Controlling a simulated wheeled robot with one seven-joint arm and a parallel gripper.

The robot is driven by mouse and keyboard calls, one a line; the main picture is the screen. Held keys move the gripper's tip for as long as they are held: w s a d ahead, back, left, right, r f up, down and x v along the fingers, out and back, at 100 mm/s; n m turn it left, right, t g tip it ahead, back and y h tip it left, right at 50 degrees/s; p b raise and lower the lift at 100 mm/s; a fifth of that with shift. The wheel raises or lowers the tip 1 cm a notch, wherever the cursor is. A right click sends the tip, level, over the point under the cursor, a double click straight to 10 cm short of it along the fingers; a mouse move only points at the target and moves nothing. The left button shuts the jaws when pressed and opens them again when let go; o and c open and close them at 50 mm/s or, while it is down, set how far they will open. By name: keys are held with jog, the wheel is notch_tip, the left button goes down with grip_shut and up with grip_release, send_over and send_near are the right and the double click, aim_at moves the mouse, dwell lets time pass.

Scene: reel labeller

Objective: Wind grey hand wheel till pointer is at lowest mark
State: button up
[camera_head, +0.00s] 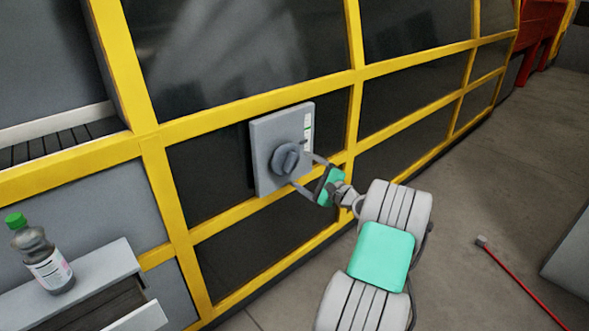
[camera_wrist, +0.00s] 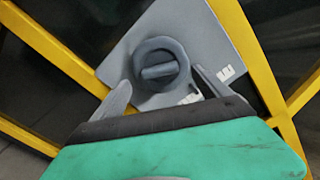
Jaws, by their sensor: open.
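The grey hand wheel (camera_head: 285,158) is a round knob with a raised bar across it, mounted on a square light-grey panel (camera_head: 268,130) on the machine front. In the wrist view the wheel (camera_wrist: 158,70) shows face on, with its bar nearly level. My gripper (camera_head: 304,172) is open in front of the panel. One finger is to the lower left of the wheel and the other to its right, with gaps visible in the wrist view. A narrow white and green strip (camera_head: 307,132) runs along the panel's right edge. I cannot make out the pointer or the marks.
Yellow frame bars (camera_head: 240,108) with dark panes surround the panel. A bottle with a green cap (camera_head: 48,265) stands on a grey ledge above an open drawer (camera_head: 110,305) at lower left. A red stick (camera_head: 520,280) lies on the open floor at right.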

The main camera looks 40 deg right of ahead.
aim_at(292, 165)
jog(key=w, duration=0.5)
jog(key=shift+a, duration=0.1)
jog(key=shift+c, duration=0.2)
jog(key=c, duration=1.3)
jog(key=shift+f+n+b, duration=0.1)
jog(key=shift+n+b, duration=0.2)
jog(key=shift+b, duration=0.1)
